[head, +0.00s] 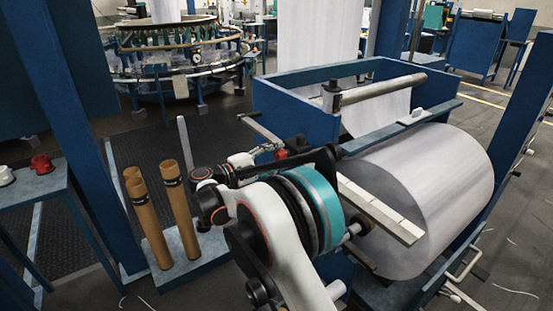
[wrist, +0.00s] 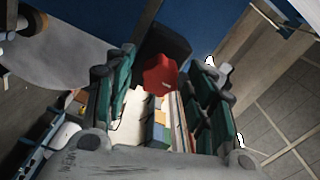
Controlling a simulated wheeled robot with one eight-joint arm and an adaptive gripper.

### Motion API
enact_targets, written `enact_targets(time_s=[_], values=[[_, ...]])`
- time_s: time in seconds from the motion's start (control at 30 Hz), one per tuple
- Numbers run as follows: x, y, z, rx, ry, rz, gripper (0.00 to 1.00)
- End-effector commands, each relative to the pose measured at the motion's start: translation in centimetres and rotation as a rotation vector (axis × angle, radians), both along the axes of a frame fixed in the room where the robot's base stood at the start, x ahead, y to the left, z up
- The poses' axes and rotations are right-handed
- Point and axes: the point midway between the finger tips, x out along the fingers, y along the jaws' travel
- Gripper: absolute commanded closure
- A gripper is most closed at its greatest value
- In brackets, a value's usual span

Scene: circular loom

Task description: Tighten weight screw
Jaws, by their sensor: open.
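A red screw knob (wrist: 160,75) shows in the wrist view, in front of a dark block (wrist: 168,42). I take this knob to be the weight screw. My gripper (wrist: 152,82) is open, with one teal-and-dark finger on each side of the knob's line. Gaps show between the knob and both fingers; I cannot tell how deep the knob sits between them. In the head view the small red knob (head: 281,154) is beside a dark bar near the blue frame. My gripper (head: 257,158) is next to it, partly hidden by my arm.
A large white fabric roll (head: 445,185) stands at the right, below a blue box frame (head: 285,100) with a metal roller (head: 380,90). Brown tubes (head: 180,210) stand at the left. A side table (head: 30,180) holds red and white spools. The circular loom (head: 175,55) is behind.

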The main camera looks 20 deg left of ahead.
Motion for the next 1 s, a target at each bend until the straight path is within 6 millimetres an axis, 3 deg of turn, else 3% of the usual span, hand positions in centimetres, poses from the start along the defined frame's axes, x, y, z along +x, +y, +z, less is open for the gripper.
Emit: enact_targets(time_s=[0.5,0.8,0.9,1.0], values=[[-4.8,4.1,0.0,-0.001,0.001,0.001,0.5],[-4.9,4.2,0.1,-0.001,-0.001,0.0,0.5],[-4.1,3.5,1.6,-0.007,-0.02,0.008,0.5],[-2.1,1.7,5.5,-0.027,-0.075,0.03,0.5]])
